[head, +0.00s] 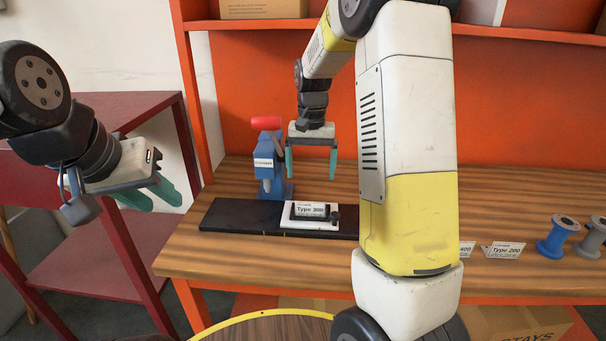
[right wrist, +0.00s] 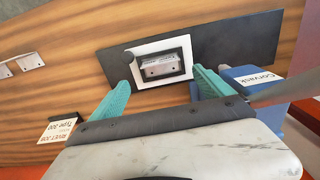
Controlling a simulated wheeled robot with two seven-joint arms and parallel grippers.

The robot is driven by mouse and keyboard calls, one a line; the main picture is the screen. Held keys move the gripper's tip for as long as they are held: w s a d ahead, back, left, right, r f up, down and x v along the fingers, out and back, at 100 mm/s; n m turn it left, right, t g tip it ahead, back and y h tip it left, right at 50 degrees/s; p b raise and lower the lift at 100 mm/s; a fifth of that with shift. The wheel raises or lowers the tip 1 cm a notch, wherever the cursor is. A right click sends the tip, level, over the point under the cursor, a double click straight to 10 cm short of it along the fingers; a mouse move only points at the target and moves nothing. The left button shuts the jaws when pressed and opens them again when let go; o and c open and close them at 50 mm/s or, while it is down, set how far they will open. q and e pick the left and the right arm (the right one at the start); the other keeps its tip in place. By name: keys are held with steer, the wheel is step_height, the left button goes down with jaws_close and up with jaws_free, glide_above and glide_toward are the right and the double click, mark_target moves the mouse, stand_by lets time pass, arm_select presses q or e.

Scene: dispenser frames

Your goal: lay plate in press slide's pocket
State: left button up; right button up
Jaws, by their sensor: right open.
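The press (head: 269,165) is blue with a red handle and stands behind a black rail (head: 232,216). Its white slide (head: 296,223) sits on the rail, right of the press, with a dark-bordered pocket and black knob. A small plate (head: 311,209) marked Type 300 lies within the pocket's border; it also shows in the right wrist view (right wrist: 160,67). I cannot tell if it is fully seated. My right gripper (head: 312,165) is open and empty above the slide, fingers apart from the plate. My left gripper (head: 154,196) is open and empty, far left, off the bench.
Label cards (head: 502,250) and spools, one blue (head: 557,236) and one grey (head: 592,238), stand at the bench's right. A Type 300 card (right wrist: 58,130) shows in the right wrist view. My right arm hides the bench's middle. A red shelf unit (head: 110,235) stands left.

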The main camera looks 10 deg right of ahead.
steer(key=s+r+n+t, duration=0.1)
steer(key=s+r, duration=0.3)
steer(key=s, duration=0.4)
steer(key=s+a+r+n+t+y, duration=0.1)
steer(key=s+r+t, duration=0.2)
steer(key=s, duration=0.5)
steer(key=s+a+r+n+t+y, duration=0.1)
steer(key=s+r+t, duration=0.1)
steer(key=s+r, duration=0.3)
steer(key=s, duration=0.3)
steer(key=shift+n, duration=0.4)
